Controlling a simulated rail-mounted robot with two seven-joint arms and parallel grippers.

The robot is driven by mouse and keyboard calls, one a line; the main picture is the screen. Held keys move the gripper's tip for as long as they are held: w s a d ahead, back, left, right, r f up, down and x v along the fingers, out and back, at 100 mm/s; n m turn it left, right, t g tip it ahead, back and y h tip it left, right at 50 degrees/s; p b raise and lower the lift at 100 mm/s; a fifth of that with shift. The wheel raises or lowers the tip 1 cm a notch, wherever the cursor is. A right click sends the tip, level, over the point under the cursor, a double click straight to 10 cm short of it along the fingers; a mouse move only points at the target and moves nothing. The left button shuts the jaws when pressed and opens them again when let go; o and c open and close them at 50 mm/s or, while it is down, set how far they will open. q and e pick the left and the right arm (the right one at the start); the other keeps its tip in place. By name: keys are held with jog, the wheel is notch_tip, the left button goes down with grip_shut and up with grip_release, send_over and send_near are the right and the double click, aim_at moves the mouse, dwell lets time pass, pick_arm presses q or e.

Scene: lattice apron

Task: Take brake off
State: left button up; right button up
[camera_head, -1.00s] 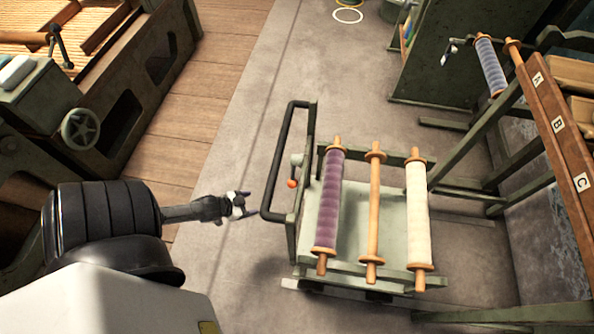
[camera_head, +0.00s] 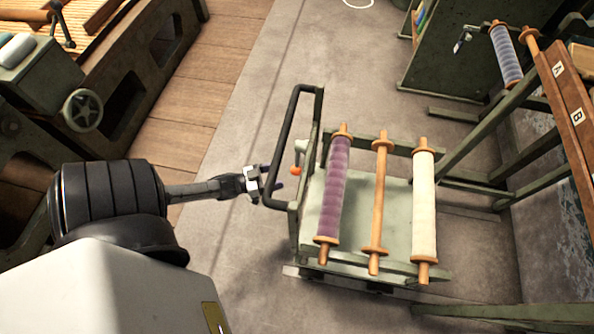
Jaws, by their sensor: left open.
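A green cart (camera_head: 390,210) stands on the concrete floor with a dark push handle (camera_head: 283,150) on its left side. A small lever with an orange-red knob (camera_head: 296,171) sits just right of the handle, by the cart's left frame; it looks like the brake. My left gripper (camera_head: 273,182) is open and empty, at the handle's left bar, with its fingertips a little left of and below the knob. I cannot tell whether it touches the handle. My right gripper is not in view.
The cart carries a purple roll (camera_head: 334,190), a bare wooden roller (camera_head: 379,200) and a white roll (camera_head: 424,205). A wooden rack (camera_head: 560,90) stands at the right. A machine with a handwheel (camera_head: 83,110) is at the left. Floor left of the cart is clear.

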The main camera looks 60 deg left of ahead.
aim_at(297, 169)
pick_arm(q)
jog(key=w, duration=0.2)
jog(key=w+b, duration=0.1)
jog(key=w, duration=0.1)
jog(key=w+d+b, duration=0.1)
jog(key=w, duration=0.1)
jog(key=shift+w+f, duration=0.1)
jog(key=shift+w, duration=0.15)
jog(key=shift+w+d, duration=0.2)
jog(key=shift+w, duration=0.5)
jog(key=shift+c, duration=0.2)
grip_shut()
